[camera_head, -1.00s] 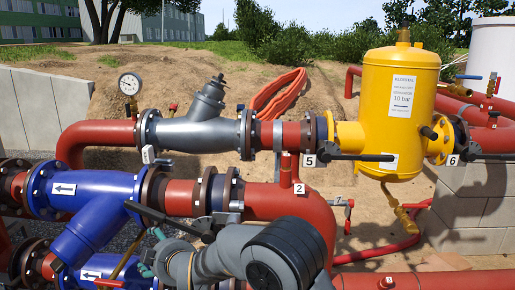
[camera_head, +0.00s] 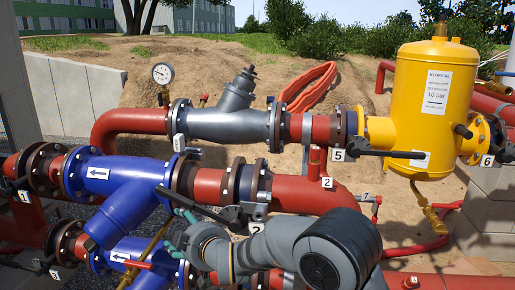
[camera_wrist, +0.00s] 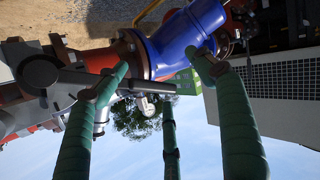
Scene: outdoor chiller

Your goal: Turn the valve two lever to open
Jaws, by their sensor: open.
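The valve two lever (camera_head: 205,208) is a dark grey bar. It runs left and slightly up from its hub, near a tag marked 2 (camera_head: 257,228) on the red pipe line. My gripper (camera_head: 180,230) is at the lever's outer part, with its teal fingers open. In the wrist view the lever (camera_wrist: 145,86) crosses from its hub at the left into the space between my spread fingers (camera_wrist: 158,62). One fingertip overlaps the lever in that picture; I cannot tell whether it touches. The lower part of the valve is hidden by my arm in the head view.
A blue strainer body (camera_head: 125,185) is left of the gripper. A second tag 2 (camera_head: 327,183) is on a red pipe. The grey valve body (camera_head: 225,120) and yellow tank (camera_head: 430,105) stand behind. A lower lever (camera_head: 145,265) and blue pipe lie below.

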